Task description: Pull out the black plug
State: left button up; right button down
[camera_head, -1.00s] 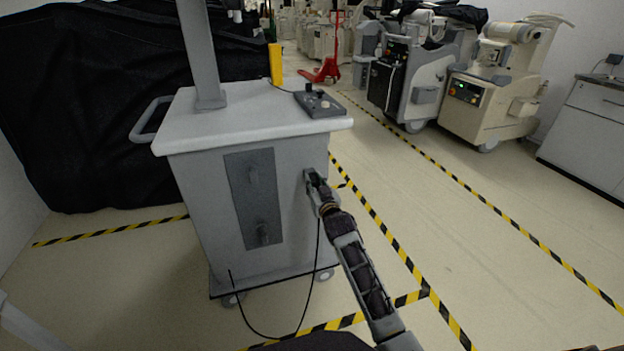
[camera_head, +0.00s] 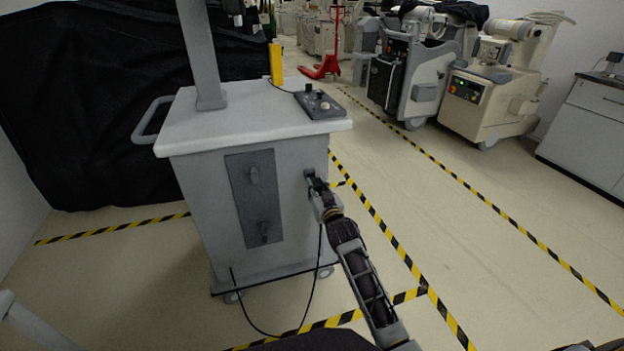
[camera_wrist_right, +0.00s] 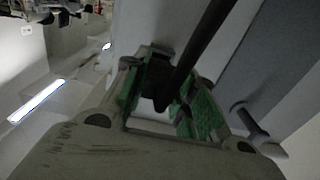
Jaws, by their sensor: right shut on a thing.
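The grey cart (camera_head: 210,190) stands ahead with a darker panel on its front. My right gripper (camera_head: 317,186) is at the right part of the cart's front face, beside the dark panel. In the right wrist view, my right gripper (camera_wrist_right: 168,78) has its green-padded fingers shut around the black plug (camera_wrist_right: 157,82), close to the cart's surface. A thick black cable (camera_wrist_right: 208,38) runs up from the plug. The plug is hidden by the gripper in the head view. I cannot tell whether it is still seated in its socket. My left gripper is not in view.
A thin black cable (camera_head: 311,290) hangs below my right gripper and loops near the floor to the cart's lower front. A control box (camera_head: 317,104) lies on the cart top. Other machines (camera_head: 490,90) stand back right. Open floor lies right of the cart.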

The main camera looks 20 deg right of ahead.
jog(key=shift+s+p, duration=0.95)
jog(key=shift+s, duration=0.4)
